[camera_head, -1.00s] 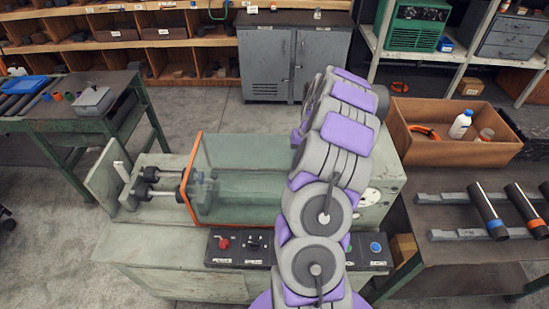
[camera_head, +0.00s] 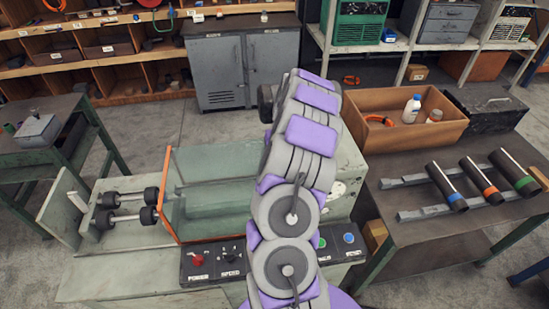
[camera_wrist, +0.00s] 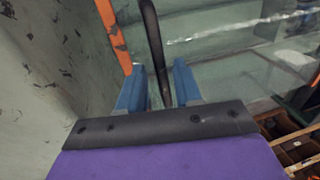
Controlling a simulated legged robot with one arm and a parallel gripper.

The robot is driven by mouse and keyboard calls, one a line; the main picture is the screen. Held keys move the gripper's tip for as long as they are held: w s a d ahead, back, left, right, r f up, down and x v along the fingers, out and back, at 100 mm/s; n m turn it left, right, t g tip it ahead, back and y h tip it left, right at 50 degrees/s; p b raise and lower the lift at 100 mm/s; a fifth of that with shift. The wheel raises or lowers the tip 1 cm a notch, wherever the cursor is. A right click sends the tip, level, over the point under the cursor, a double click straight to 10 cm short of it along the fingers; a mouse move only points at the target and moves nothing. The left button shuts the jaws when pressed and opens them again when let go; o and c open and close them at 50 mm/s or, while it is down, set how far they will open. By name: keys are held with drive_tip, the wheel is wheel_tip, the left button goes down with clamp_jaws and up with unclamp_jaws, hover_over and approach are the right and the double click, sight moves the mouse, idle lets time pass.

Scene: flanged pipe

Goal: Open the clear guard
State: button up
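The clear guard (camera_head: 215,185) is a see-through cover with an orange edge (camera_head: 167,200) at its left end, on the pale green machine. Its orange edge stands to the right of the black rollers (camera_head: 150,216), which are uncovered. My gripper is hidden behind my arm in the head view. In the wrist view my gripper (camera_wrist: 158,65) has two blue fingers apart, with a dark upright bar (camera_wrist: 152,35), which looks like the guard's handle, between them. A gap shows beside the bar; I cannot tell whether either finger touches it. The orange edge (camera_wrist: 112,35) is just left.
A control panel with a red knob (camera_head: 197,259) and a blue button (camera_head: 349,238) lies along the machine's front. To the right, a table (camera_head: 450,240) bears coloured-band pipes (camera_head: 480,182) and a wooden box (camera_head: 375,102). A grey cabinet (camera_head: 220,75) stands behind.

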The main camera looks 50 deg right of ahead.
drive_tip(key=shift+o, duration=0.3)
drive_tip(key=shift+s, duration=0.1)
drive_tip(key=shift+r, duration=0.45)
wheel_tip(320, 180, up, 16)
drive_tip(key=s+d, duration=0.2)
drive_tip(key=shift+s+d, duration=0.15)
drive_tip(key=shift+d, duration=0.15)
drive_tip(key=shift+a, duration=0.1)
